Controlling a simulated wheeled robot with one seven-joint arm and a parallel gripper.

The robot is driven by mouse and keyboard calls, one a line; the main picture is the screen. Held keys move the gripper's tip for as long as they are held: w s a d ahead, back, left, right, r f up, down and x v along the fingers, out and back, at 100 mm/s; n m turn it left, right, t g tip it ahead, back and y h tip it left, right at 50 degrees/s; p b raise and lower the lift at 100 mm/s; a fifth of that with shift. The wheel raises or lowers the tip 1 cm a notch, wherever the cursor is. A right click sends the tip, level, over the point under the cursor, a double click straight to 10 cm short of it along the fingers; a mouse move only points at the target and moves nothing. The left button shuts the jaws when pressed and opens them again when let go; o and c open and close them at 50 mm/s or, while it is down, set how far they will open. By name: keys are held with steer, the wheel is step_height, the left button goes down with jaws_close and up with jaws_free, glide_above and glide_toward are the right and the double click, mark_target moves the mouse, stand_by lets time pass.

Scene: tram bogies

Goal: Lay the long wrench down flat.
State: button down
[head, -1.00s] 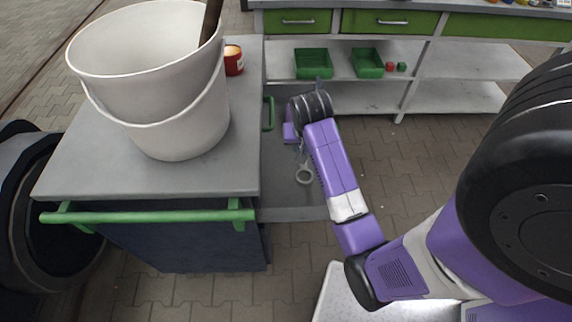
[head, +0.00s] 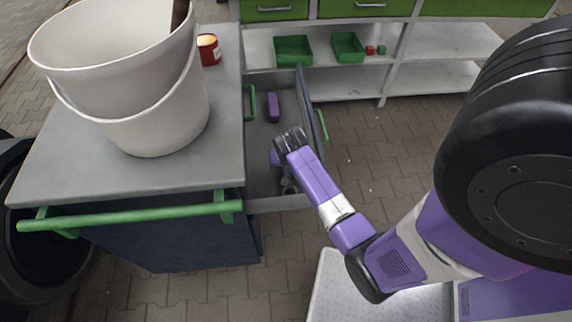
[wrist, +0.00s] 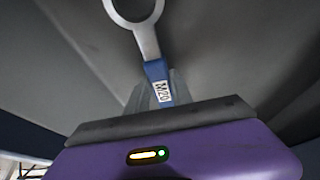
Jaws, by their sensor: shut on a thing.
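The long wrench (wrist: 147,42) is grey metal with a ring end and a blue band marked M20. My gripper (wrist: 158,96) is shut on it at the blue band; the ring end points away from my gripper. In the head view my wrist hides most of the hold; part of the wrench (head: 289,186) shows just below it, inside the open drawer (head: 257,133). The wrench's far end is hidden by my gripper. I cannot tell whether the wrench touches the drawer floor or how far it tilts.
The drawer's upright walls and green handle (head: 321,124) are close around my arm. A purple block-like thing (head: 273,107) shows farther back in the drawer. A white bucket (head: 120,85) and red tin (head: 209,50) stand on the cart top (head: 75,150). Shelves (head: 440,80) stand behind.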

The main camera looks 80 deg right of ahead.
steer(key=shift+f, duration=0.15)
steer(key=c, duration=1.1)
jaws_free()
